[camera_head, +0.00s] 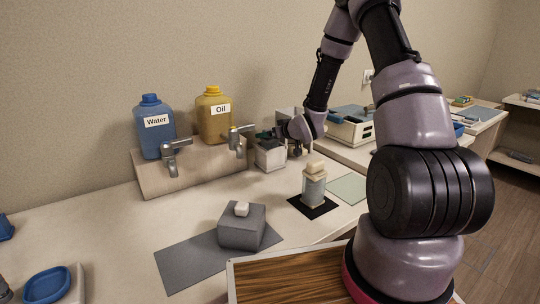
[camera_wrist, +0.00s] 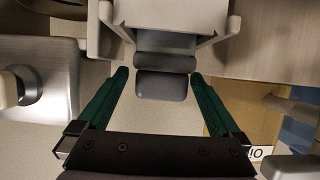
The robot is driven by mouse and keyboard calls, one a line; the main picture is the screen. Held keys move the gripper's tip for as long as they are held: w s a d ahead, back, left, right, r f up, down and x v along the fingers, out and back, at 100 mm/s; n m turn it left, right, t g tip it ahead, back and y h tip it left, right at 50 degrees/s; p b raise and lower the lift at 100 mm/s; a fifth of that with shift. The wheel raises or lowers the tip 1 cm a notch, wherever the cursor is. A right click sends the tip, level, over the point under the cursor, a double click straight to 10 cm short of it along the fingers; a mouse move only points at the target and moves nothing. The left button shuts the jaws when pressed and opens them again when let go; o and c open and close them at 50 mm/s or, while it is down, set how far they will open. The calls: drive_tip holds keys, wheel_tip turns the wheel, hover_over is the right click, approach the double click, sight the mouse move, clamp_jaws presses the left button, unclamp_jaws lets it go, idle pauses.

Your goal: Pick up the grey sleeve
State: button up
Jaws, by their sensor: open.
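My gripper (camera_wrist: 160,76) is open in the wrist view, with one green finger on each side of a dark grey, rounded piece (camera_wrist: 164,86). This piece looks like the grey sleeve, but I cannot be sure. It reaches out from a lighter grey housing (camera_wrist: 175,18). Gaps show between it and both fingers, and it is not gripped. In the head view, my gripper (camera_head: 268,134) is at the back of the counter, just above a small pale box (camera_head: 270,156). The sleeve is too small or hidden to make out there.
Two metal taps (camera_head: 176,152) on a beige stand (camera_head: 195,171), with a blue Water jug (camera_head: 154,128) and a yellow Oil jug (camera_head: 214,116), are left of my gripper. A bottle (camera_head: 313,188) and a grey block (camera_head: 241,229) stand nearer the front. The counter's left middle is clear.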

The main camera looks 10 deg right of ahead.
drive_tip(key=x, duration=0.3)
drive_tip(key=shift+w+a+f, duration=0.1)
drive_tip(key=shift+a, duration=0.05)
drive_tip(key=shift+c, duration=0.3)
clamp_jaws()
